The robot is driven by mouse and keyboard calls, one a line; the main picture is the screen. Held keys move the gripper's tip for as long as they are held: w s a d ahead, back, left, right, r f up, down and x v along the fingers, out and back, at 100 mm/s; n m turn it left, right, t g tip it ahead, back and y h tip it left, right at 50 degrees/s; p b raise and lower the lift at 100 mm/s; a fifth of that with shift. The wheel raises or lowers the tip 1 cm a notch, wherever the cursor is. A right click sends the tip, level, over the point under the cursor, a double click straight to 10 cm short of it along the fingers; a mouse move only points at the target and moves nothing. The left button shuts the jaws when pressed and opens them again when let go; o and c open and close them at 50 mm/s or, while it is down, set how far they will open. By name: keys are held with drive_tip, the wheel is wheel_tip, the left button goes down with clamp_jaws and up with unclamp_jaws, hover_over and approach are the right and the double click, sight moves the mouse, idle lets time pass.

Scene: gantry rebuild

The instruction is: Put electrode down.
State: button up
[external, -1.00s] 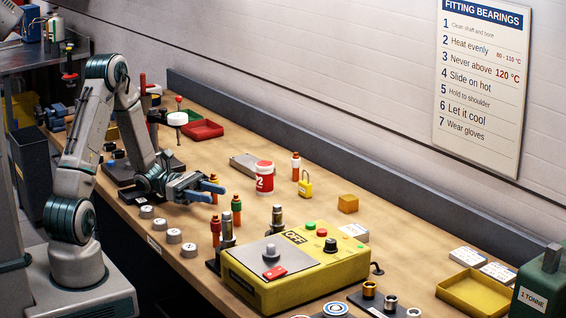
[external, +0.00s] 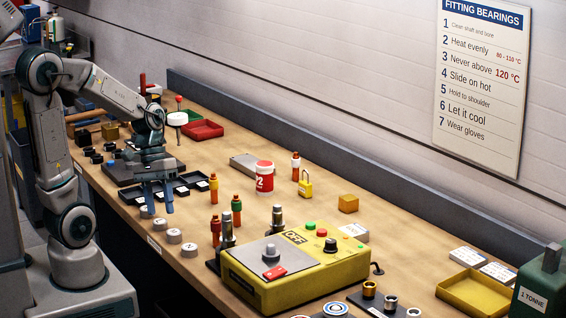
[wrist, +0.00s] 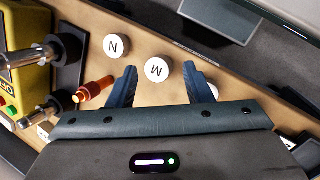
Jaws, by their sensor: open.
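An orange rod-like piece (external: 213,188), which looks like an electrode, stands upright alone on the bench, right of the black tray. Similar pieces stand nearby: a red-orange one (external: 215,231), a green-banded one (external: 236,210) and another orange one (external: 295,165). I cannot tell from looks which one the task names. My gripper (external: 160,206) points down over the bench's front edge area, left of the orange piece and apart from it. In the wrist view my gripper (wrist: 158,84) is open with nothing held; an orange piece (wrist: 95,89) is outside the left finger.
A yellow control box (external: 330,265) stands at the right.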

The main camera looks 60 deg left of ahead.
drive_tip(key=shift+s+a+r+m+t+y, duration=0.1)
drive_tip(key=shift+a+r+m+t+y, duration=0.55)
drive_tip(key=shift+m, duration=0.3)
drive_tip(key=shift+s+a+r+m+t+y, duration=0.1)
drive_tip(key=shift+a+r+m+t+y, duration=0.3)
drive_tip(key=shift+r+m+t+y, duration=0.35)
drive_tip(key=shift+s+a+r+m+t+y, duration=0.1)
drive_tip(key=shift+a+r+m+t+y, duration=0.55)
drive_tip(key=shift+m, duration=0.45)
